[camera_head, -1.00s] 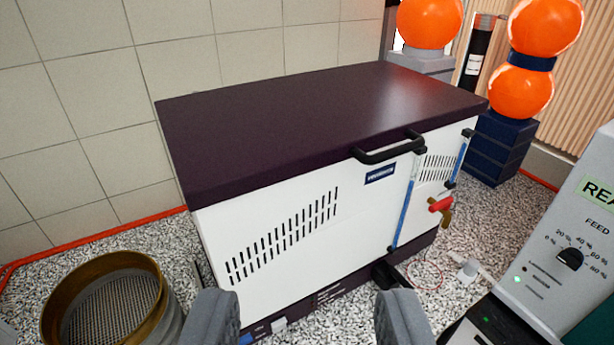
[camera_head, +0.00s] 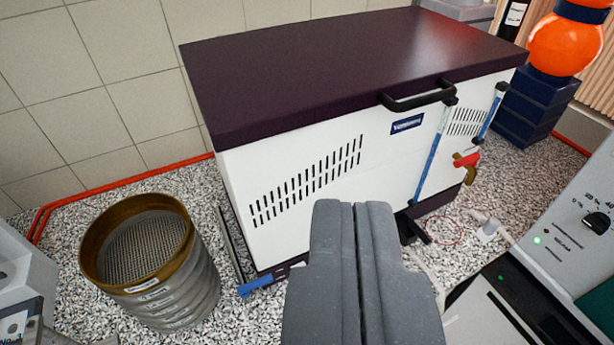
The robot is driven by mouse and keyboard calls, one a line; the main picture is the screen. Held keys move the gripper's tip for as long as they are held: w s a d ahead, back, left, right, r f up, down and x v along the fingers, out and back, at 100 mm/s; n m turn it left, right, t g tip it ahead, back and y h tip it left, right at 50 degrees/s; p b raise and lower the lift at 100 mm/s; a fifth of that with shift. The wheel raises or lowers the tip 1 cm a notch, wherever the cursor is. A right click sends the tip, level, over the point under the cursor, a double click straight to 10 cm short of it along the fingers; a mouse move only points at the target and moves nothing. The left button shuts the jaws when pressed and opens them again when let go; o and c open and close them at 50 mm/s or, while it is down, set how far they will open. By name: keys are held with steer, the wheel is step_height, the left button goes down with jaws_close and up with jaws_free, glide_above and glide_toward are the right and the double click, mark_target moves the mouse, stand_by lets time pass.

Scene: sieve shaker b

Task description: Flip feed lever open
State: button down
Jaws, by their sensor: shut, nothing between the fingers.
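My gripper (camera_head: 354,212) is shut and empty, pointing forward in front of the white cabinet with the dark lid. No part is clearly marked as the feed lever. A red-handled valve (camera_head: 466,160) sits on the cabinet's right front, beyond and to the right of my fingertips. A black lever-like part (camera_head: 412,229) sticks out at the cabinet's lower right, beside my right finger. A blue tab (camera_head: 257,285) shows low at the front left. A black dial (camera_head: 597,223) is on the grey control box (camera_head: 565,205) at the right. My fingers hide part of the cabinet's lower front.
The cabinet (camera_head: 330,190) has a black lid handle (camera_head: 418,97). A stack of brass-rimmed sieves (camera_head: 178,285) stands at the left on the speckled bench (camera_head: 62,265). Orange globes (camera_head: 565,47) stand at the back right. A grey machine edge (camera_head: 20,280) shows at far left.

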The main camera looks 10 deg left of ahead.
steer(key=w+d+f+n+g+p, duration=0.1)
steer(key=w+f+p, duration=0.2)
steer(key=w+f, duration=0.65)
steer(key=w+d+f+n+g+p, duration=0.15)
steer(key=w+f+p, duration=0.25)
steer(key=w+f, duration=0.55)
steer(key=n+g+y+p, duration=0.4)
steer(key=y, duration=0.1)
glide_toward(255, 285)
steer(key=w+d+r, duration=0.1)
steer(key=d+r, duration=0.1)
steer(key=shift+w+a+f+m, duration=0.1)
steer(key=shift+a+f+m, duration=0.05)
steer(key=shift+m, duration=0.1)
steer(key=shift+w, duration=0.1)
steer(key=shift+x, duration=4.95)
steer(key=shift+t+b, duration=0.25)
steer(key=shift+b, duration=0.05)
steer(key=shift+m+b, duration=0.3)
steer(key=shift+b, duration=0.05)
